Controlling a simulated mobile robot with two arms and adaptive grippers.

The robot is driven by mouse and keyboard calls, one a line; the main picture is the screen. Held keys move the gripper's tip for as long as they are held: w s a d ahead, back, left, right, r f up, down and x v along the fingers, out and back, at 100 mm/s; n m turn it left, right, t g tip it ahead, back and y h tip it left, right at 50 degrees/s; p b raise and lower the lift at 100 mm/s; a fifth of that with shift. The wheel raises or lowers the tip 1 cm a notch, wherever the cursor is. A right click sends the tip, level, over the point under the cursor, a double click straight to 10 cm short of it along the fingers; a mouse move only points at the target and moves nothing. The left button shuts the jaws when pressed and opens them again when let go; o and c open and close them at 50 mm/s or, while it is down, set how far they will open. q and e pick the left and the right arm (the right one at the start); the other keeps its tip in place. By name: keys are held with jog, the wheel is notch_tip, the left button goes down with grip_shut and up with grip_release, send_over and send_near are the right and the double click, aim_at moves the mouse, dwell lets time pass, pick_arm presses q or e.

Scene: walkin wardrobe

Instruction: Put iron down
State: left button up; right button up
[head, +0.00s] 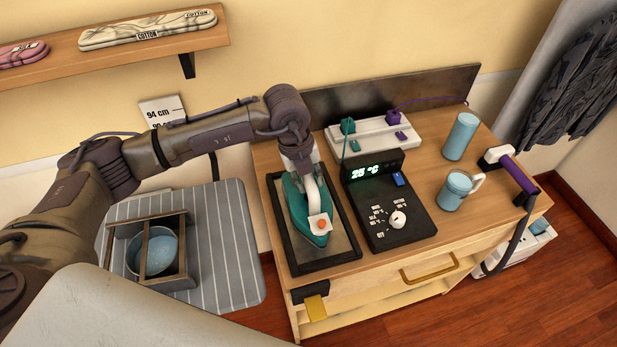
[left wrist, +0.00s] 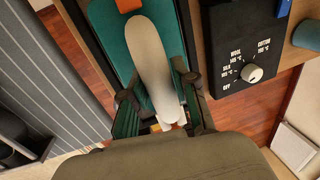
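The teal iron (head: 294,206) with a white handle rests on a dark-framed rest (head: 348,250) on the wooden cabinet top. Its tip points toward the front edge, and an orange button shows near the handle's front. My left gripper (head: 303,165) is over the rear of the iron. In the left wrist view, the fingers of my left gripper (left wrist: 156,91) stand apart on either side of the white handle (left wrist: 156,65), with teal body (left wrist: 109,30) visible in the gaps. The fingers look open around it. My right gripper is not in view.
A black control box (head: 400,232) reading 25 °C stands right of the rest. A power strip (head: 375,134), blue cup (head: 460,136), blue mug (head: 453,190) and purple-handled tool (head: 519,172) are on the cabinet. A striped ironing board (head: 225,240) holding a wooden crate (head: 180,282) is left.

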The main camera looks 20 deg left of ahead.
aim_at(299, 198)
pick_arm(q)
jog(key=shift+o, duration=1.4)
jog(key=shift+r, duration=0.1)
notch_tip(299, 198, up, 12)
jog(key=s+a+b, duration=0.1)
jog(key=a+b, duration=0.1)
jog(key=b, duration=0.1)
jog(key=shift+s+b, duration=0.2)
jog(key=shift+b, duration=0.1)
